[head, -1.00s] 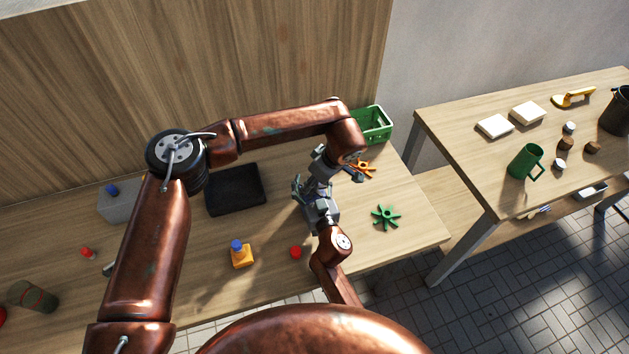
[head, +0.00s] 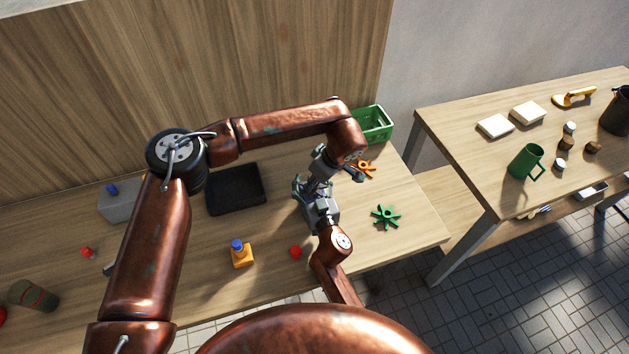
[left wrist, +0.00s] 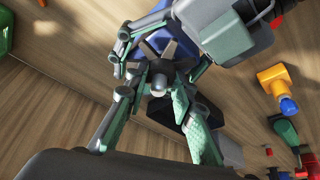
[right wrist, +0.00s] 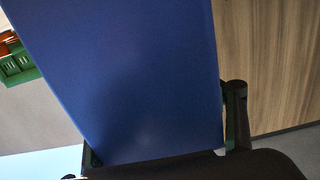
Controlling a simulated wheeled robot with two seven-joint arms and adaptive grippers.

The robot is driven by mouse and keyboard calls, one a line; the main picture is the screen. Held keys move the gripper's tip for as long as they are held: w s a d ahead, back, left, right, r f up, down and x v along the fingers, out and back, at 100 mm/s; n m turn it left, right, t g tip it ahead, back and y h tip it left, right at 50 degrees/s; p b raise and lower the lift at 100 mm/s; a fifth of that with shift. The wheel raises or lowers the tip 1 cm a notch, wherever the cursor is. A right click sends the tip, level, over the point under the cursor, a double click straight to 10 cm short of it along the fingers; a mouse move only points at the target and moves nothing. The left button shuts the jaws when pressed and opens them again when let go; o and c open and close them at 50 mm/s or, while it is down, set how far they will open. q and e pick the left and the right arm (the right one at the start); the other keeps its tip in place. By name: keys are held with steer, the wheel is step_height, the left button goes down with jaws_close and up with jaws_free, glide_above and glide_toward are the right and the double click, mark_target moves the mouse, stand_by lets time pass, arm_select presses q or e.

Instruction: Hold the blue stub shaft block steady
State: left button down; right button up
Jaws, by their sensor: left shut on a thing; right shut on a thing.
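The blue stub shaft block (right wrist: 130,75) fills most of the right wrist view, close up between the dark green fingers of my right gripper (right wrist: 165,155). My right gripper is shut on it; in the head view this gripper (head: 312,200) is above the table, and the block is mostly hidden. In the left wrist view a blue part of the block (left wrist: 158,40) shows behind a grey piece with spread arms and a round middle (left wrist: 158,82). My left gripper (left wrist: 157,95) has its green fingers around this grey piece, shut on it. Its exact contact with the stub shaft is hidden.
On the table are a green star-shaped part (head: 386,217), an orange part (head: 365,168), a green crate (head: 376,123), a black tray (head: 236,189), an orange block with a blue top (head: 242,256) and a red piece (head: 295,252). My left arm crosses above the table.

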arm_select(q)
steer(key=shift+r, duration=0.15)
steer(key=shift+r, duration=2.95)
steer(key=shift+r, duration=0.15)
step_height(320, 180, up, 7)
arm_select(e)
steer(key=o, duration=2)
steer(key=shift+c, duration=0.2)
steer(key=shift+o, duration=0.5)
steer(key=o, duration=0.3)
